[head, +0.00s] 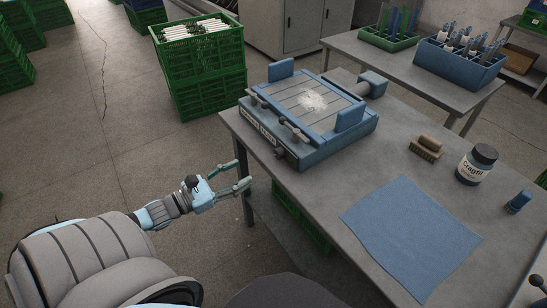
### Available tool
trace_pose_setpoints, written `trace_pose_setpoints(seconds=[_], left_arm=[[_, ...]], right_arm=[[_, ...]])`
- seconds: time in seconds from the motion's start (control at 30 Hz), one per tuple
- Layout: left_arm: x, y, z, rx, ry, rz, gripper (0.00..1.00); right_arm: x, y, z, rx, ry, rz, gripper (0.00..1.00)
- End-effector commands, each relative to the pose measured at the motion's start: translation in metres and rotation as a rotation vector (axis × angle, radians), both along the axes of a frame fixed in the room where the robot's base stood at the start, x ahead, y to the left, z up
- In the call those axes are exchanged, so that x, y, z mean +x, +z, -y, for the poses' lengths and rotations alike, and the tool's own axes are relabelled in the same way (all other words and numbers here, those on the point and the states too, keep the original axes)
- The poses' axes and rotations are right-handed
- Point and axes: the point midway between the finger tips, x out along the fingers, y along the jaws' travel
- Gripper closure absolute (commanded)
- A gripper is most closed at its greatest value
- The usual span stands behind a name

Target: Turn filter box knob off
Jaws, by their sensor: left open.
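The filter box (318,145) is a blue, low box with a slatted grey top and a pale dusty patch, standing at the far left part of the grey table. A small dark knob (279,152) sits low on its front side, near the labels. Its pointer direction is too small to read. My left gripper (243,176) is open and empty, its fingers spread beside the table's left edge, to the left of and nearer than the knob, apart from it. My right gripper's fingers are not visible.
The table (325,195) also holds a blue cloth (410,235), a brush (426,147), a labelled jar (477,165) and a small blue item (518,202). Green crates (205,70) stand on the floor behind. A second table (420,70) with trays is at the back right.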

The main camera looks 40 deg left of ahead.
Motion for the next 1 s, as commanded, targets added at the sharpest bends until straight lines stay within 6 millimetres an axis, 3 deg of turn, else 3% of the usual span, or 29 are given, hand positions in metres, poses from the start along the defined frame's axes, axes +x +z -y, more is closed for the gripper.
trace_pose_setpoints(seconds=[0.2,0.4,0.7,1.0], left_arm=[[0.057,-0.010,0.017,-0.001,0.000,0.005,0.52],[0.093,-0.009,0.028,-0.001,0.003,0.003,0.52],[0.114,-0.002,0.034,-0.003,0.003,0.000,0.52],[0.118,-0.002,0.035,-0.004,0.005,-0.003,0.52]], right_arm=[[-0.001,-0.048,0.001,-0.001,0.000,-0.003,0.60],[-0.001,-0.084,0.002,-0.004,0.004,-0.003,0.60],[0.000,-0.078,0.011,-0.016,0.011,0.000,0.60],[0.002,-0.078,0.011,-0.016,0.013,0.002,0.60]])
